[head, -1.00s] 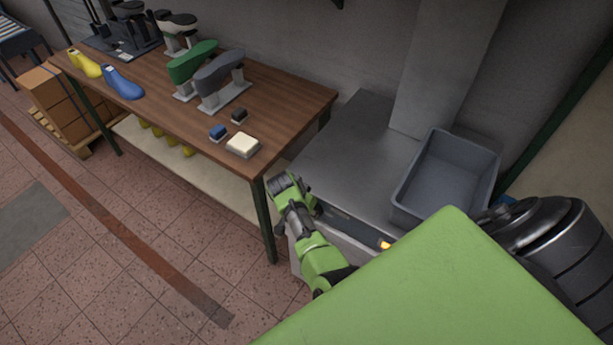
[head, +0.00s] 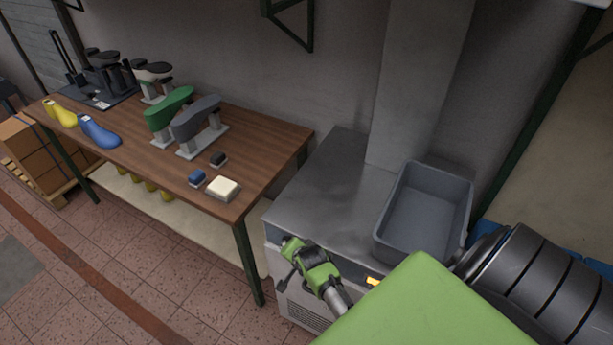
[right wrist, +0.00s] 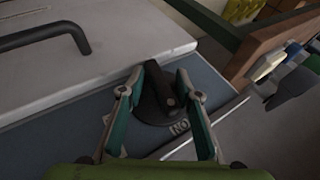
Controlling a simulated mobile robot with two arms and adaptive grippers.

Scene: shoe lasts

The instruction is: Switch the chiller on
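The chiller (head: 330,195) is a grey metal cabinet to the right of the workbench, with a blue-grey strip along its front. In the right wrist view a black rotary knob (right wrist: 163,95) sits on that strip, with an "ON" mark printed at its lower right. My right gripper (right wrist: 160,75) is at the knob, one finger on each side, with narrow gaps that look open; contact is hard to judge. In the head view my right gripper (head: 292,250) is at the chiller's front edge and hides the knob. My left gripper is not in view.
A grey bin (head: 425,215) stands on the chiller. The wooden workbench (head: 150,160) at left holds shoe lasts, stands and small blocks. Cardboard boxes (head: 35,160) sit on a pallet. Tiled floor in front is clear.

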